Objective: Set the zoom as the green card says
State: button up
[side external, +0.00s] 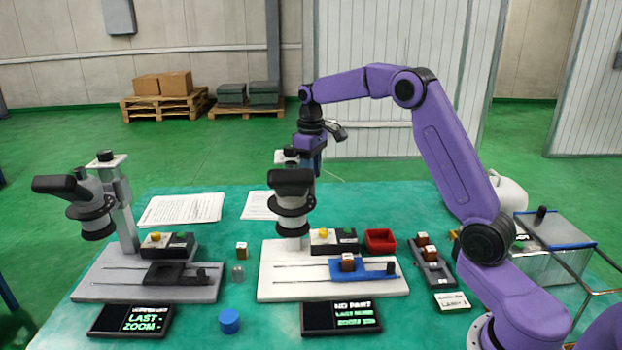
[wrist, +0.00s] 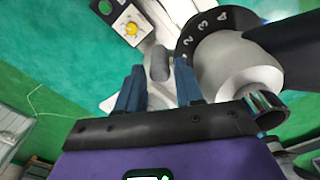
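The middle microscope (side external: 292,200) stands on a white base, its head partly in front of my gripper in the side view. In the wrist view its dark zoom ring (wrist: 205,35) shows the white digits 2, 3 and 4. A grey cylindrical knob (wrist: 160,63) beside the ring appears between my fingertips. My gripper (wrist: 159,72) is open, with blue fingers on either side of the knob; I cannot tell whether they touch it. The display (side external: 341,317) before this microscope reads "NO PART" with a zoom line too small to read surely.
A second microscope (side external: 95,208) on a grey base stands left, with its own display (side external: 132,319). A blue slide (side external: 362,270) bears a brown block (side external: 347,262). A red bin (side external: 380,240), dark tray (side external: 432,265) and blue cap (side external: 229,321) stand around. Papers (side external: 180,209) lie behind.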

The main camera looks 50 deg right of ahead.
jog(key=shift+f, duration=1.1)
grip_shut()
jog(key=shift+s+a+m, duration=0.15)
jog(key=shift+s+m, duration=0.8)
jog(key=shift+m, duration=0.4)
jog(key=shift+s+a+m, duration=0.15)
jog(key=shift+s+m, duration=0.8)
jog(key=shift+m, duration=0.4)
grip_release()
jog(key=shift+r, duration=0.15)
